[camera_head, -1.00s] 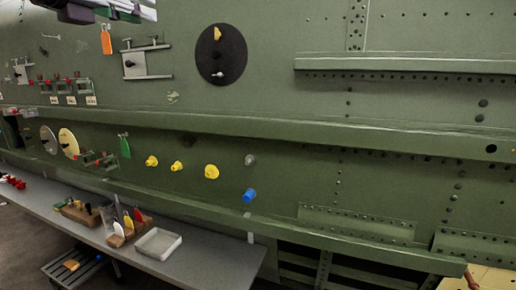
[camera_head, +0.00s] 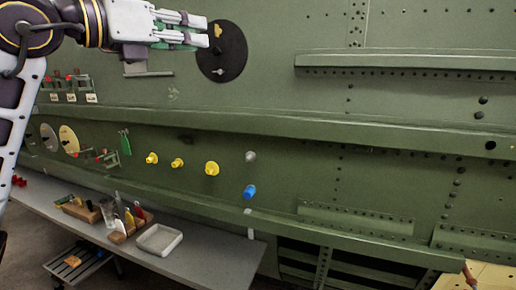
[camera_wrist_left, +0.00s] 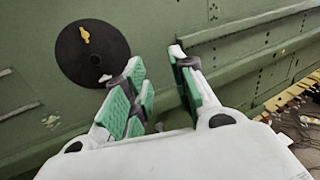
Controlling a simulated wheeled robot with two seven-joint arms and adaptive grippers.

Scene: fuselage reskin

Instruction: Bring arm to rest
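My left gripper (camera_head: 205,31) reaches in from the upper left in the head view, in front of the green fuselage panel (camera_head: 290,90). Its fingers point right, and their tips overlap the left edge of a black disc (camera_head: 228,55). In the left wrist view the gripper (camera_wrist_left: 160,75) has its green-padded fingers apart with nothing between them. The black disc (camera_wrist_left: 90,50), with a yellow knob, shows beyond the fingers on the left. I cannot tell if the fingers touch the panel. My right gripper is in neither view.
Yellow knobs (camera_head: 212,168) and a blue plug (camera_head: 249,192) stick out of the panel. Below is a grey shelf (camera_head: 210,255) with a white tray (camera_head: 159,240) and tool blocks. A low stool (camera_head: 75,265) stands under it. The panel's right side is mostly bare.

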